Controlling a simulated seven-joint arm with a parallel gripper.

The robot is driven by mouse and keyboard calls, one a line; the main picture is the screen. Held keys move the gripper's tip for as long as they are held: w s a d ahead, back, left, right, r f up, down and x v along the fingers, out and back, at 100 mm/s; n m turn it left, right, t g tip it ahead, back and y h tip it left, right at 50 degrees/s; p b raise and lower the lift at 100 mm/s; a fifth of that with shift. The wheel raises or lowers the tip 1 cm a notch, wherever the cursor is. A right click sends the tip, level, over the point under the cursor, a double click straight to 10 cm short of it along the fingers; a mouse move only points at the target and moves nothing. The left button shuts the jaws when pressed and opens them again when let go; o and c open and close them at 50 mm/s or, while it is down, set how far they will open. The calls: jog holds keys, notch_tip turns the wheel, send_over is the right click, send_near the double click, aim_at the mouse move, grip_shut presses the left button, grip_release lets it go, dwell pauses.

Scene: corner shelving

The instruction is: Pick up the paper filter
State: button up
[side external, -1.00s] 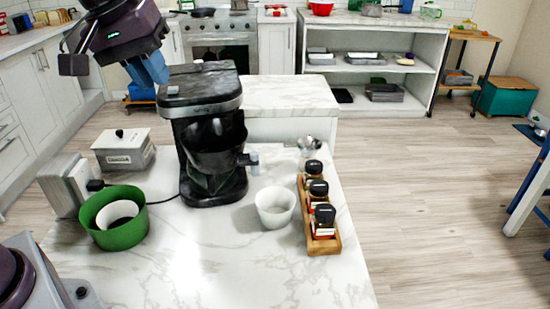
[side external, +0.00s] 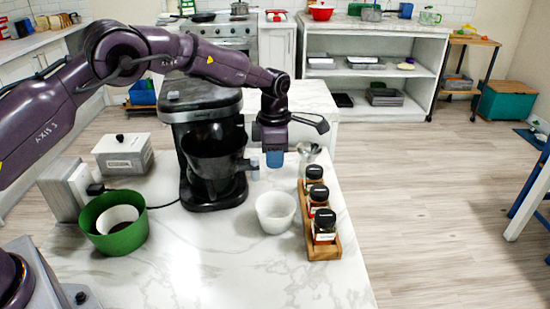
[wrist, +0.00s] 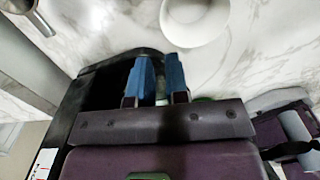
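A white, tapered, cup-like thing (side external: 275,212), which may be the paper filter, stands on the marble counter left of the spice rack. It also shows as a white round shape (wrist: 195,20) at the top of the wrist view. Another white round thing (side external: 118,215) sits inside a green bowl (side external: 130,241) at the left; I cannot tell for certain which is the filter. My gripper (side external: 275,160) points down, above and behind the tapered white thing, beside the coffee machine. In the wrist view its blue fingers (wrist: 160,68) are apart with a narrow, empty gap.
A black coffee machine (side external: 208,140) stands close left of my gripper. A wooden rack (side external: 320,247) with spice jars is at the right, with a metal jug (side external: 308,153) behind it. A grey-and-white box (side external: 124,155) is at the left. The front counter is clear.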

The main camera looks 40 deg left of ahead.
jog(key=shift+f, duration=3.05)
jog(key=shift+f, duration=0.9)
grip_shut()
jog(key=shift+o, duration=1)
grip_release()
jog(key=shift+r, duration=0.1)
jog(key=shift+r, duration=2.95)
